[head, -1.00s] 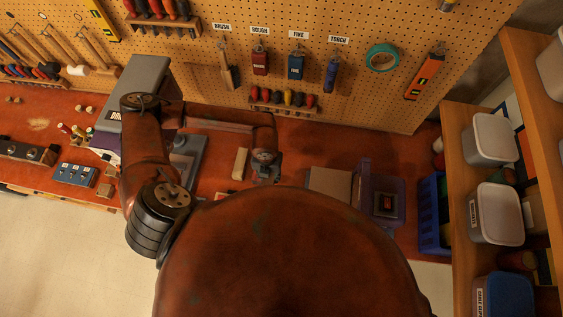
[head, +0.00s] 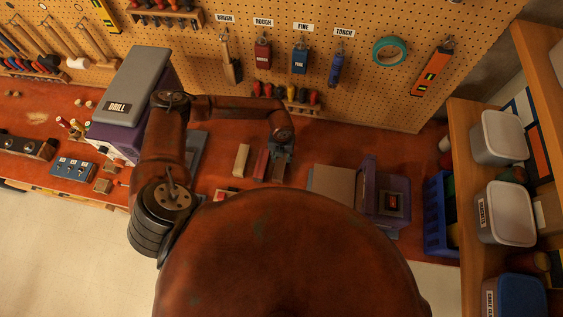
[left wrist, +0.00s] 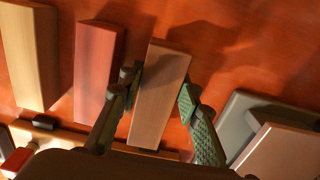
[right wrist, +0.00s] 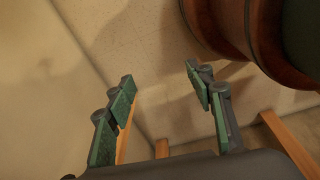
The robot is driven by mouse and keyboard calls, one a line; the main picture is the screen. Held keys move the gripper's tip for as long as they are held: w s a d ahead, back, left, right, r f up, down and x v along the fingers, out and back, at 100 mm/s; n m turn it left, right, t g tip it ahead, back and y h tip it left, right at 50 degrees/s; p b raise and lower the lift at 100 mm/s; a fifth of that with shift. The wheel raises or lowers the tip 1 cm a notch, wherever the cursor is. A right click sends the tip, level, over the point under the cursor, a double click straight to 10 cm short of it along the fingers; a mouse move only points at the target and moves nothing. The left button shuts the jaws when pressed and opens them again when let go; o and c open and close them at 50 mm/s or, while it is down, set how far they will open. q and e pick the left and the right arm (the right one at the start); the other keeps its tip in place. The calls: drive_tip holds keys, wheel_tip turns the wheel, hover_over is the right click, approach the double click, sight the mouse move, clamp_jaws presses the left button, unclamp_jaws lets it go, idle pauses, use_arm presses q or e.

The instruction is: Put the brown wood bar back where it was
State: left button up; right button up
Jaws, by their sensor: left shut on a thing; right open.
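The brown wood bar (left wrist: 161,88) lies between the green-padded fingers of my left gripper (left wrist: 158,90), which is shut on it. In the head view the left gripper (head: 280,158) is over the bench, right of a red bar (head: 261,164) and a cream bar (head: 241,160). In the left wrist view the brown bar is beside the red bar (left wrist: 97,72), a gap apart, with the cream bar (left wrist: 29,55) further left. I cannot tell whether the brown bar touches the bench. My right gripper (right wrist: 160,84) is open and empty, away from the bench.
The grey and purple drill unit (head: 135,92) is at left. A blue crate (head: 436,220) and a shelf with lidded tubs (head: 503,213) are at far right. The pegboard (head: 200,60) rises behind.

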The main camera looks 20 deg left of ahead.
use_arm(q)
drive_tip(key=shift+f+b, duration=0.3)
drive_tip(key=shift+f, duration=0.6)
drive_tip(key=shift+s, duration=0.1)
use_arm(e)
drive_tip(key=shift+s+a+f, duration=0.15)
drive_tip(key=shift+s+f, duration=0.55)
drive_tip(key=shift+s, duration=0.35)
use_arm(q)
drive_tip(key=shift+f, duration=0.2)
drive_tip(key=o, duration=1.1)
drive_tip(key=shift+r, duration=0.1)
drive_tip(key=shift+o, duration=1)
use_arm(e)
drive_tip(key=shift+w+d, duration=0.2)
drive_tip(key=shift+w, duration=0.55)
drive_tip(key=shift+s, duration=0.1)
